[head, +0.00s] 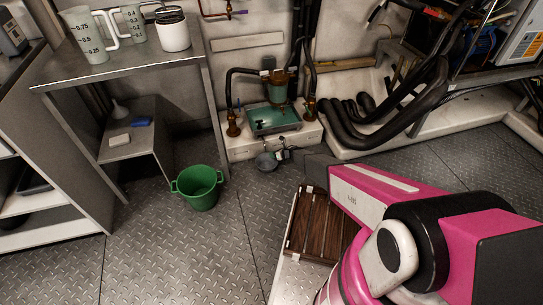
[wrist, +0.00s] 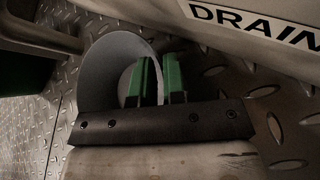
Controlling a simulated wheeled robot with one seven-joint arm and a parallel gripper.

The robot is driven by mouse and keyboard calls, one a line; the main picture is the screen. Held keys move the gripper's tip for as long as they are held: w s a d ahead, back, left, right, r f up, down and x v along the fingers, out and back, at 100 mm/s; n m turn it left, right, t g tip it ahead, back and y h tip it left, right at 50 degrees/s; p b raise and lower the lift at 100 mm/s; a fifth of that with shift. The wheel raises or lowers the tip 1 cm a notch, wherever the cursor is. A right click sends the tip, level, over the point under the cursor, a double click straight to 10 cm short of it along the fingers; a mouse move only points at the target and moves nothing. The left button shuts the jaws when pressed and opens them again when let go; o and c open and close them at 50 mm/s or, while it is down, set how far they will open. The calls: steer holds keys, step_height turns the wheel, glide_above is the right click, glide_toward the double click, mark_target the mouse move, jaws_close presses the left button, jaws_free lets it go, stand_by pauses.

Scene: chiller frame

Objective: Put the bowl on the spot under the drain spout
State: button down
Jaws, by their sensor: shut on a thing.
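The grey bowl (head: 265,162) is low beside the front of the white plinth in the head view, close to the floor. I cannot tell whether it touches the floor. In the wrist view the bowl (wrist: 100,65) is in front of my gripper (wrist: 160,82), its inside facing partly toward the camera. The green fingers are shut on its wall. In the head view my arm reaches in from the right and the fingertips are too small to make out. Small dark fittings (head: 284,152) at the plinth front sit just right of the bowl. The spot under the spout is not clearly visible.
A white plinth (head: 245,148) carries a teal tray and pump; its face reads DRAIN in the wrist view (wrist: 262,22). A green bucket (head: 197,188) stands left of the bowl. A brown slatted top (head: 315,225) lies near my arm. Thick black hoses run right. Floor between is clear.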

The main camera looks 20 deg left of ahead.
steer(key=c, duration=1.2)
jaws_free()
steer(key=shift+f, duration=0.1)
